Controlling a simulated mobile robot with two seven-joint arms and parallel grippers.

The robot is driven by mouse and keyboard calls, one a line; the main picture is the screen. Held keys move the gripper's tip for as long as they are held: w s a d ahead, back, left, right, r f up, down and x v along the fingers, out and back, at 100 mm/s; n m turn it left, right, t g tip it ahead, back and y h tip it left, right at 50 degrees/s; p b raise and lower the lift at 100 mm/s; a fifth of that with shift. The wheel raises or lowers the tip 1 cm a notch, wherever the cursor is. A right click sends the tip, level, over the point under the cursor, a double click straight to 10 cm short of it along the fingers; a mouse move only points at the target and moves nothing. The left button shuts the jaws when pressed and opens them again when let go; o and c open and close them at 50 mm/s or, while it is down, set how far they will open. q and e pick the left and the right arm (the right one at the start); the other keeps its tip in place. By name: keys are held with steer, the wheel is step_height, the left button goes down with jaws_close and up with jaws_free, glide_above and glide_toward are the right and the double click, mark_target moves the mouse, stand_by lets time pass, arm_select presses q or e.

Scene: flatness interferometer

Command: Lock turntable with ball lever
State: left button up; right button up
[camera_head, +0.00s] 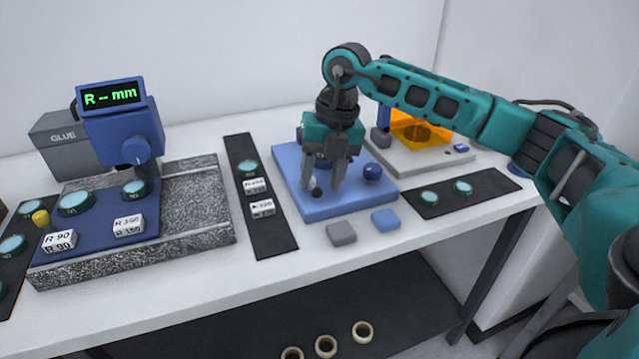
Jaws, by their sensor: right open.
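My right gripper (323,187) points down over the blue base plate (348,207). Its two fingers are apart, and a small dark ball (317,193) shows low between the fingertips. I cannot tell whether the fingers touch it. This ball may be the end of the ball lever; any arm of the lever is hidden. A larger blue ball-shaped knob (372,173) stands on the plate to the right of the fingers. The turntable cannot be made out clearly, as the gripper covers the middle of the plate. My left gripper is not in view.
An instrument with an orange window (420,129) stands behind on the right. A grey pad (342,233) and a blue pad (386,220) lie in front of the plate. Dark strips with green-rimmed discs flank it. A blue gauge with a display (112,96) stands left.

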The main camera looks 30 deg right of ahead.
steer(key=shift+w+a+f, duration=0.1)
steer(key=shift+a+f, duration=0.05)
steer(key=shift+f, duration=0.8)
jaws_close()
